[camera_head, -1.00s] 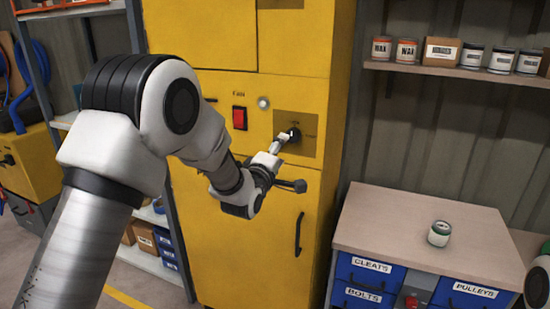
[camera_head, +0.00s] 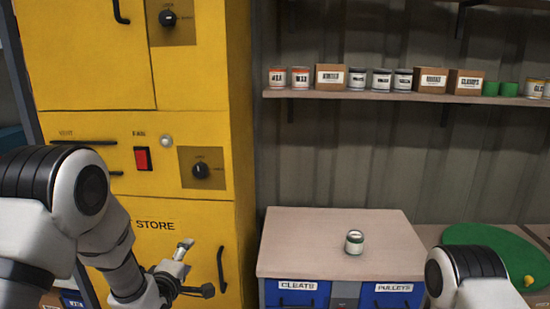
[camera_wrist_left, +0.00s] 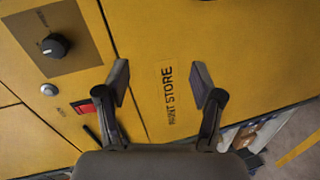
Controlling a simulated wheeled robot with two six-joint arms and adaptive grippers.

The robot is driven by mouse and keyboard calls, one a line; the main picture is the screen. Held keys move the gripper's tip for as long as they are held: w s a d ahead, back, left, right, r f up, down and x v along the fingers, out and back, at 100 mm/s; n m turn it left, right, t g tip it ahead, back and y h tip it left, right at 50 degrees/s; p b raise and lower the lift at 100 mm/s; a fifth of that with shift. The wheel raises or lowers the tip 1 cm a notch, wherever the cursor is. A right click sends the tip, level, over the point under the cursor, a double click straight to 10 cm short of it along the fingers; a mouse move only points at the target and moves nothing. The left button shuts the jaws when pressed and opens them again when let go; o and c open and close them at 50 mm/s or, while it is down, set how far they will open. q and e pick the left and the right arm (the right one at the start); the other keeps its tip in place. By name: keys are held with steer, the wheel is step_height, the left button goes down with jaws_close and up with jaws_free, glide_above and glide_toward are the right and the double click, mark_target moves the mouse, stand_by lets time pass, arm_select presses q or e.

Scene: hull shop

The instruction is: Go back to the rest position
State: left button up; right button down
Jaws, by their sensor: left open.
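My left gripper (camera_head: 186,246) is in front of the yellow paint store cabinet (camera_head: 135,205), low beside the STORE lettering. It is open and holds nothing. The left wrist view shows its two fingers (camera_wrist_left: 165,85) spread apart, with the cabinet's lettering between them and clear of the fingers. The lower black knob (camera_head: 201,170) on the cabinet is above the gripper and apart from it. Of my right arm, only a white and black link (camera_head: 455,275) shows at the lower right. Its gripper is out of the picture.
The cabinet has a red switch (camera_head: 142,159), a pale round button (camera_head: 166,141) and a black door handle (camera_head: 222,269) near my left gripper. A drawer bench (camera_head: 300,240) bears a small can (camera_head: 354,242). A shelf (camera_head: 300,93) holds cans and boxes. A green mat (camera_head: 480,240) lies right.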

arm_select(q)
steer(key=s+f+m+g, duration=0.2)
steer(key=s+f+g, duration=0.2)
steer(key=s+f, duration=0.7)
steer(key=s+f+m+g, duration=0.1)
steer(key=s+f+g, duration=0.3)
steer(key=s+f, duration=0.75)
steer(key=s+f+m+g, duration=0.3)
steer(key=s+m, duration=0.3)
steer(key=s, duration=0.3)
steer(key=s+f+m+g, duration=0.3)
steer(key=s+m, duration=0.3)
steer(key=s, duration=0.3)
steer(key=shift+s+a+f+g, duration=0.25)
steer(key=shift+a+g, duration=0.1)
steer(key=shift+g, duration=0.55)
